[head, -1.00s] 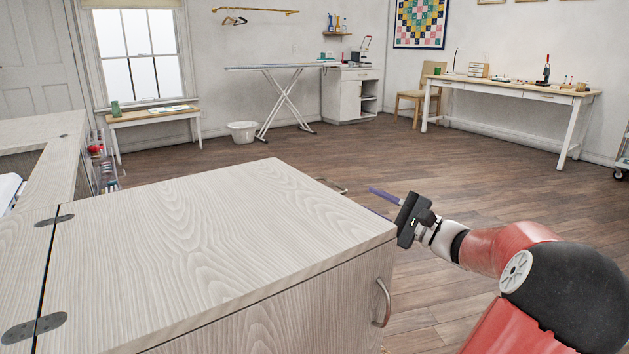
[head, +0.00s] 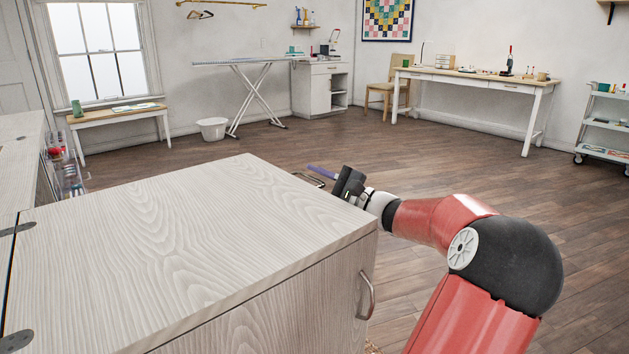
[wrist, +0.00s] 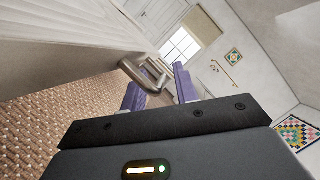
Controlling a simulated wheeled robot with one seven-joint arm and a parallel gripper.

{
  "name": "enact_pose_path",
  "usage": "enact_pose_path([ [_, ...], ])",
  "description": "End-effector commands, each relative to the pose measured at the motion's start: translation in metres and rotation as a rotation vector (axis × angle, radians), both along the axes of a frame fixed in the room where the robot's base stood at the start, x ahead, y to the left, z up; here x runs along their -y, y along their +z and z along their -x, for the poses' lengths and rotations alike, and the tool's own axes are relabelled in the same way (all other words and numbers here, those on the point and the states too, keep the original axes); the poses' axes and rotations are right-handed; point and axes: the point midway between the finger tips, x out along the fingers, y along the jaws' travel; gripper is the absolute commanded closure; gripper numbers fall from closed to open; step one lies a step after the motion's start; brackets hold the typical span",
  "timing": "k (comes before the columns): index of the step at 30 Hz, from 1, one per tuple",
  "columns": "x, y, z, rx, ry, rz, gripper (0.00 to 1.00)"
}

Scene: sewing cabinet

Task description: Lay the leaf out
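The leaf (head: 190,240) looks to be the pale wood-grained panel lying flat on top of the cabinet in the head view, with dark hinges (head: 18,229) along its left edge. A metal bar handle (head: 308,180) sticks out past its far right edge. My gripper (head: 322,173) is beyond that edge, close to the handle, its purple finger pointing left. In the wrist view, the two purple fingers of my gripper (wrist: 157,80) are apart, and the handle (wrist: 143,74) shows just ahead, near the left finger. I cannot tell whether they touch.
A second handle (head: 367,296) is on the cabinet's right-hand side below the top. Another cabinet section (head: 22,165) with racked items stands at left. A white bin (head: 212,128), an ironing board (head: 246,63) and a worktable (head: 480,82) are far off. The floor between is clear.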

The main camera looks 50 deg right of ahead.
Motion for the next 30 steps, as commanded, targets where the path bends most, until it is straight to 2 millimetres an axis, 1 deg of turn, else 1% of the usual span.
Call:
enact_pose_path([
  [2, 0.0, 0.0, 0.0, 0.0, 0.0, 0.0, 0.7],
  [5, 0.0, 0.0, 0.0, 0.0, 0.0, 0.0, 0.82],
  [9, 0.0, 0.0, 0.0, 0.0, 0.0, 0.0, 1.0],
  [17, 0.0, 0.0, 0.0, 0.0, 0.0, 0.0, 1.0],
  [20, 0.0, 0.003, 0.0, 0.0, 0.001, 0.004, 1.0],
  [23, 0.0, 0.014, 0.0, -0.001, 0.001, 0.019, 1.0],
  [26, 0.0, 0.034, 0.0, -0.005, 0.002, 0.05, 1.0],
  [29, -0.001, 0.063, 0.0, -0.01, 0.003, 0.099, 1.0],
  [30, -0.002, 0.076, 0.0, -0.013, 0.003, 0.122, 1.0],
])
